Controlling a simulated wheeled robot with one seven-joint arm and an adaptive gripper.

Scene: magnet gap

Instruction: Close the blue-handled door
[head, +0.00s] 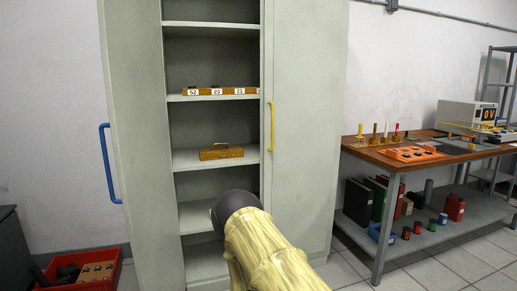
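The grey-green door with the blue handle (138,140) stands open on the left side of a tall cabinet (216,161), swung outward, its hinge side by the cabinet opening. The blue handle (104,165) is a long vertical bar on the door's outer left edge. My yellow arm, with a dark rounded part at its end, rises from the bottom middle in front of the lower shelves, to the right of the blue-handled door and apart from its handle. My gripper's fingers do not show.
The cabinet's right door (306,120) with a yellow handle (271,127) is shut. Shelves hold a numbered block (220,91) and a brass-coloured box (221,153). A workbench (388,157) stands on the right.

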